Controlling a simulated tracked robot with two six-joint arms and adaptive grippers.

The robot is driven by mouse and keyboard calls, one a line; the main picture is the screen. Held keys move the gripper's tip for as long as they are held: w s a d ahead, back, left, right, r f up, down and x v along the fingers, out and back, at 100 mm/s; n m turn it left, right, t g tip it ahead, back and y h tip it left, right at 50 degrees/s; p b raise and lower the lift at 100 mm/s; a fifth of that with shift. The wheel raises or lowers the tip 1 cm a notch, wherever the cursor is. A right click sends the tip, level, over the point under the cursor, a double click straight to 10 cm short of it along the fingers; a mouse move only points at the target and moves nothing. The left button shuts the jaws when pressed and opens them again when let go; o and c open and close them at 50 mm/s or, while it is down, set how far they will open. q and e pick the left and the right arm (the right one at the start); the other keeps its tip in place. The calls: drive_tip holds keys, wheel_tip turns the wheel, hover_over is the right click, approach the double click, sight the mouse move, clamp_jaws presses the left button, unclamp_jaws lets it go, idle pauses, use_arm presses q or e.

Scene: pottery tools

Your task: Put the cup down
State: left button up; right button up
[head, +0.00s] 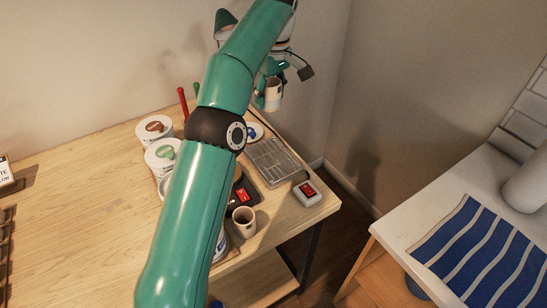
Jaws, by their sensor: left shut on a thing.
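A beige cup (273,95) is held up in the air near the wall corner, beyond the far right end of the wooden table. My left gripper (266,88) is shut on it; its fingers are small in the picture and partly hidden behind the cup and my arm. The cup looks upright, and there is a clear gap between it and the table. A second beige cup (243,221) stands on the table near its front right edge. My right gripper is not in view.
The wooden table (85,210) bears a wire-like metal tray (278,160), a box with a red switch (307,192), lidded jars (154,128) and a dark device (241,194). My arm hides the table's middle. At right, a white counter (410,220) bears a blue striped cloth (490,255).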

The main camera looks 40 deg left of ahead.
sight(279, 106)
use_arm(q)
drive_tip(key=shift+w+d+f+m, duration=0.2)
drive_tip(key=shift+d+f, duration=0.1)
drive_tip(key=shift+d, duration=0.15)
drive_tip(key=shift+w+d+f+m, duration=0.1)
drive_tip(key=shift+w+d+f, duration=0.15)
drive_tip(key=shift+d, duration=0.2)
drive_tip(key=f+b, duration=0.2)
drive_tip(key=shift+s+d+f, duration=0.1)
drive_tip(key=shift+d+f, duration=0.1)
drive_tip(key=shift+f, duration=0.1)
wheel_tip(279, 106, down, 11)
drive_tip(key=b, duration=0.2)
drive_tip(key=shift+f+b, duration=0.15)
drive_tip(key=shift+b, duration=0.15)
drive_tip(key=shift+f, duration=2.7)
drive_tip(key=o, duration=1.3)
drive_tip(key=shift+f, duration=0.15)
wheel_tip(279, 106, up, 12)
drive_tip(key=d, duration=0.1)
drive_tip(key=shift+d+p, duration=0.2)
drive_tip(key=shift+p, duration=0.15)
